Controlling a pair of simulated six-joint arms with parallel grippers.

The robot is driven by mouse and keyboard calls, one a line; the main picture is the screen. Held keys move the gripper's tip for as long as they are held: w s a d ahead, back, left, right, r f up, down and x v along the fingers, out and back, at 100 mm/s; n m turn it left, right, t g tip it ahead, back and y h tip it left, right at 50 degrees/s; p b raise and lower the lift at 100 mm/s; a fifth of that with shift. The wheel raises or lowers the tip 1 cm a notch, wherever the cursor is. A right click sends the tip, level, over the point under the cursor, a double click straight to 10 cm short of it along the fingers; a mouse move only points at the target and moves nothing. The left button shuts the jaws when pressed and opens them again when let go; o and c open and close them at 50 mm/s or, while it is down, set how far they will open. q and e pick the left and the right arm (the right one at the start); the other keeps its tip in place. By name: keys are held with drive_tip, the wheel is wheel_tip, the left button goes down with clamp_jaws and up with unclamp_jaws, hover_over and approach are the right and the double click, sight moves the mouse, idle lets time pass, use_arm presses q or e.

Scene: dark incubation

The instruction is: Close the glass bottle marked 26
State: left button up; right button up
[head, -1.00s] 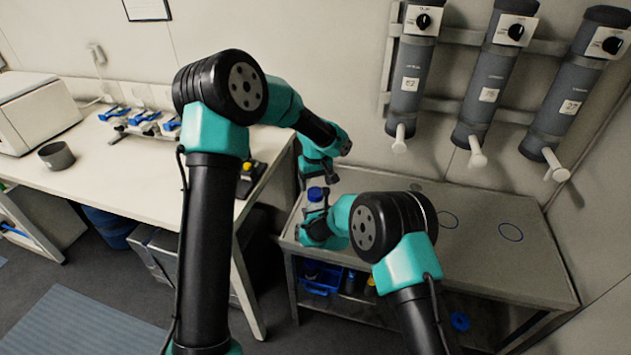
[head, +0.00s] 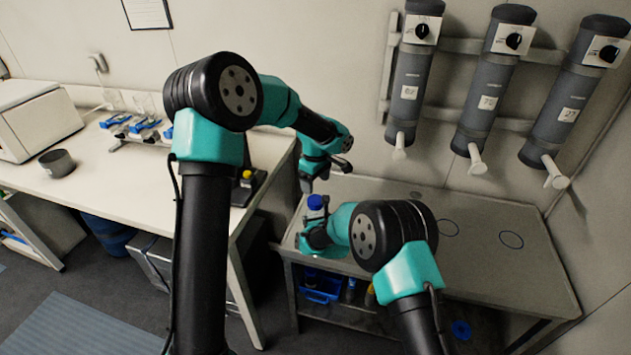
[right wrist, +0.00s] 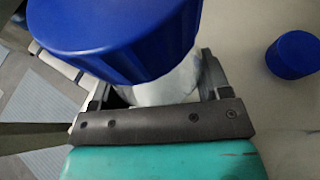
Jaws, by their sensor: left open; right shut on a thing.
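A bottle with a blue cap (head: 315,202) stands at the left end of the grey bench. My right gripper (head: 316,240) is shut on the bottle's body below the cap. In the right wrist view the large blue cap (right wrist: 115,35) sits on top of the whitish bottle (right wrist: 168,84), which is between the fingers. Whether the cap is fully tight cannot be told, and no number is readable on the bottle. My left gripper (head: 318,184) is open and empty just above the cap, apart from it. A second blue cap (right wrist: 293,54) is on the bench surface to the right.
Grey cylinders with dials and white spouts (head: 477,160) hang on the wall over the bench (head: 470,270). Ringed spots (head: 511,240) on the bench's right side are empty. A white table (head: 110,190) with a grey bowl (head: 57,163) is at left.

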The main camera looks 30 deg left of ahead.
sight(315, 199)
use_arm(q)
drive_tip(key=shift+f, duration=4)
drive_tip(key=c, duration=0.9)
drive_tip(key=m, duration=0.6)
drive_tip(key=shift+m, duration=0.3)
drive_tip(key=o, duration=1)
